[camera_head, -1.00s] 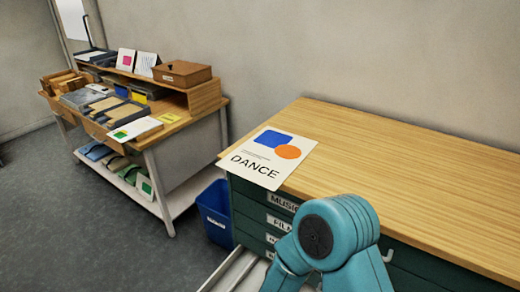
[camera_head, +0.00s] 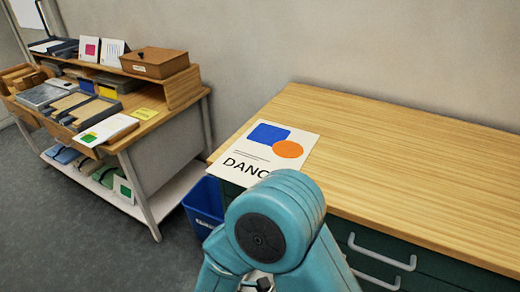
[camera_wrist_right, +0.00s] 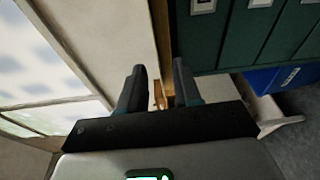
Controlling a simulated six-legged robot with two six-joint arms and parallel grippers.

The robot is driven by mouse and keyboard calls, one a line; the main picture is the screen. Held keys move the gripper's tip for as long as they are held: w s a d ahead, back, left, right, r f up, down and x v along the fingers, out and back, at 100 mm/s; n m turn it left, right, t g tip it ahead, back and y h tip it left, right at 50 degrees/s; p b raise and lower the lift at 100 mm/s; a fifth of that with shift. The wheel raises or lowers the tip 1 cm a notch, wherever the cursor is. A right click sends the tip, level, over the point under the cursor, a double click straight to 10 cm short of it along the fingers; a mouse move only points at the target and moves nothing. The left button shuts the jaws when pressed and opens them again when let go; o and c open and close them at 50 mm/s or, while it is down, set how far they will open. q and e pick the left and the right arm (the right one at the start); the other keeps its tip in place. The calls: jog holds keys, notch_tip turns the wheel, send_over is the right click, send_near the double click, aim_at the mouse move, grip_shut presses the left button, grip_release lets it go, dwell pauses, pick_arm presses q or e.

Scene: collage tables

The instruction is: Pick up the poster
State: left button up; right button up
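The poster (camera_head: 262,148) is a white sheet with a blue rounded shape, an orange circle and the word DANCE. It lies flat on the wooden top of the green cabinet (camera_head: 420,170), at its left end. My teal arm covers its lower right part and the end of the word. No gripper shows in the head view. In the right wrist view my right gripper (camera_wrist_right: 159,82) has its two dark fingers apart with nothing held between them. The poster cannot be made out in that view. My left gripper is not in view.
A blue bin (camera_head: 203,203) stands on the floor left of the cabinet. A work table (camera_head: 140,155) with trays, cards and a brown box (camera_head: 155,62) is further left. The cabinet top right of the poster is clear. Drawer handles (camera_head: 382,252) stick out in front.

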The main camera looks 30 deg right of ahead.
jog(key=t, duration=0.1)
send_near(240, 183)
jog(key=shift+n+t+y, duration=0.3)
jog(key=shift+n+y, duration=0.1)
jog(key=shift+y, duration=0.1)
jog(key=x, duration=1)
jog(key=shift+s+d, duration=0.2)
jog(key=shift+d, duration=0.05)
grip_shut()
